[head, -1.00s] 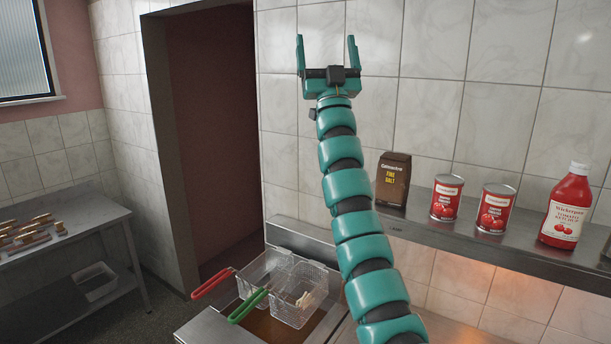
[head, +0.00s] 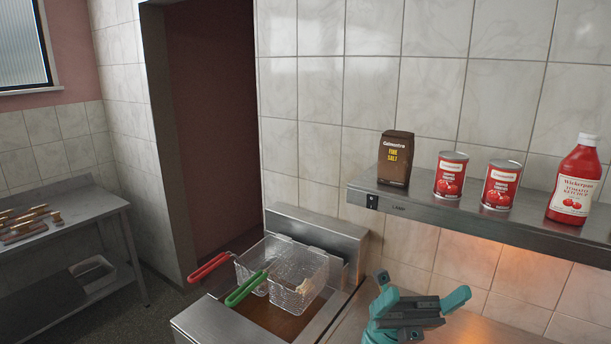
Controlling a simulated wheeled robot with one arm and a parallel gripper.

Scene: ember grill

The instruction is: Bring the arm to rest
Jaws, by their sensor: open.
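My teal gripper (head: 420,302) is low in the head view, right of the fryer and below the wall shelf. Its two fingers are spread apart with nothing between them. Only the end of my arm shows; the rest is hidden below the lower edge of the picture.
The shelf (head: 480,226) holds a brown salt packet (head: 395,158), two red cans (head: 450,175) (head: 501,186) and a ketchup bottle (head: 575,180). The fryer (head: 215,325) has wire baskets with a red handle (head: 209,267) and a green handle (head: 246,289). A steel table (head: 70,224) stands left.

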